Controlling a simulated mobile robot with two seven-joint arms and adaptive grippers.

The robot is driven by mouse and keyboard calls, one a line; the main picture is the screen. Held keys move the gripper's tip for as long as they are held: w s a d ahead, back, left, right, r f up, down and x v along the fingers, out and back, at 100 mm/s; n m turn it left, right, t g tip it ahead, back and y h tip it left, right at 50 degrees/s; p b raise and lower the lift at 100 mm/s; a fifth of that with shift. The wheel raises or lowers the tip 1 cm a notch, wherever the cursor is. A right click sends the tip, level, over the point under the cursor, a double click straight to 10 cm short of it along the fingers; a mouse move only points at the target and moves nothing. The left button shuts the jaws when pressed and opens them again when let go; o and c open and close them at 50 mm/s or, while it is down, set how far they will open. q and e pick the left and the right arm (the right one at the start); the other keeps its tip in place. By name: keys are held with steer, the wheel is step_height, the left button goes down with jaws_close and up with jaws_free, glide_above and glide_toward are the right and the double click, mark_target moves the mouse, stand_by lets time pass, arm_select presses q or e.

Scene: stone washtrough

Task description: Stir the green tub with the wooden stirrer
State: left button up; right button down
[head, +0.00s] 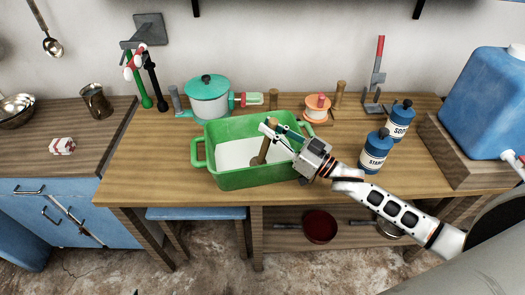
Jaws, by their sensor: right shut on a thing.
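A green tub (222,178) with a handle at each end stands on the wooden table, and its inside looks white. My right gripper (276,136) reaches in from the right over the tub's far right part. It is shut on the wooden stirrer (264,151), which is tilted, with its lower end inside the tub. Whether the stirrer touches the bottom cannot be told. My left gripper does not show.
A teal-lidded pot (209,100) and an orange spool-like thing (318,106) stand behind the tub. Blue bottles marked starch (375,153) and soda (399,122) stand to the right, near my right arm. The table's front left (150,170) is clear.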

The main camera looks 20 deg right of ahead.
mark_target(275, 122)
steer(key=shift+s, duration=0.25)
steer(key=shift+s+d+r, duration=0.1)
steer(key=shift+r, duration=0.6)
steer(key=shift+s+d+r, duration=0.15)
steer(key=shift+r, duration=0.6)
steer(key=shift+s+d+r, duration=0.1)
steer(key=shift+r, duration=0.6)
step_height(275, 122, up, 9)
steer(key=s+d, duration=0.1)
steer(key=shift+s+d, duration=0.3)
steer(key=shift+d, duration=0.05)
steer(key=shift+r, duration=0.1)
